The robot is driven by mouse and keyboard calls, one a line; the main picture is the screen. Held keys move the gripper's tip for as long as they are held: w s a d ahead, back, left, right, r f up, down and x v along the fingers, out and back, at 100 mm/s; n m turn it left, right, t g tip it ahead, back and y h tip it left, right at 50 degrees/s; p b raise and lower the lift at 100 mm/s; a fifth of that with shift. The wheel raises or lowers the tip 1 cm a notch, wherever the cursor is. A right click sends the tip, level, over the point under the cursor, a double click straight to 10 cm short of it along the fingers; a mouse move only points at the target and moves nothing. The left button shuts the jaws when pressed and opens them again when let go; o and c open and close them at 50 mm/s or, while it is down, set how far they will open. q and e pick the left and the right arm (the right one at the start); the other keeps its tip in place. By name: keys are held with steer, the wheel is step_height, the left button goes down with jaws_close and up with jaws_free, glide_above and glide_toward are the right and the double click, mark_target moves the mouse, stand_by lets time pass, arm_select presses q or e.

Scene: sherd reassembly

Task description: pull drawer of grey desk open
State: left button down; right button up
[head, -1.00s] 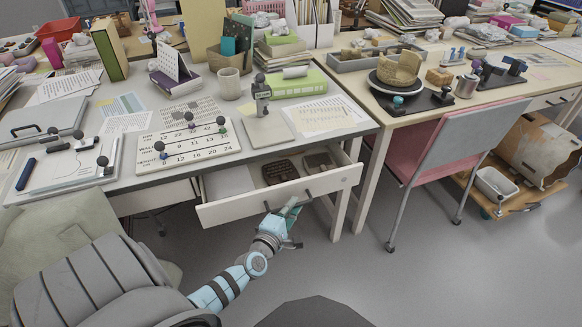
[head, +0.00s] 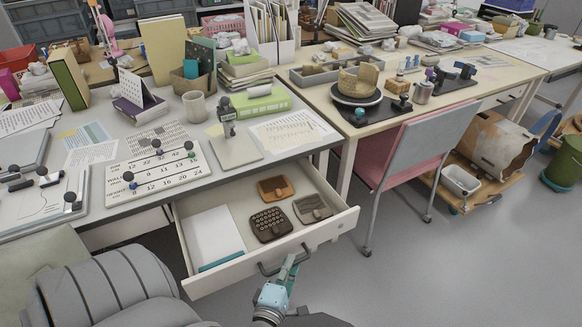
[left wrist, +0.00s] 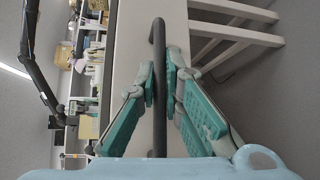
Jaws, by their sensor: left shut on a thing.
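The drawer (head: 262,220) of the grey desk (head: 290,155) stands well open, pulled out toward me. Inside it lie white paper, an orange-brown tray-like item, a dark brown item with several round dots and a grey-brown item. Its dark bar handle (head: 268,271) is at the front; it also shows in the left wrist view as a dark bar (left wrist: 158,90). My left gripper (head: 291,262) is at the handle. In the left wrist view its teal fingers (left wrist: 160,85) are on both sides of the bar, shut on it. My right gripper is not in view.
A chair with a pink seat (head: 378,157) stands right of the drawer. A cushioned grey chair (head: 105,290) is at the lower left. The desktop holds a number board (head: 158,172) and a microphone-like stand (head: 227,115).

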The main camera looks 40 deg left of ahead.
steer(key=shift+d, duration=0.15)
arm_select(q)
steer(key=c, duration=1.7)
jaws_free()
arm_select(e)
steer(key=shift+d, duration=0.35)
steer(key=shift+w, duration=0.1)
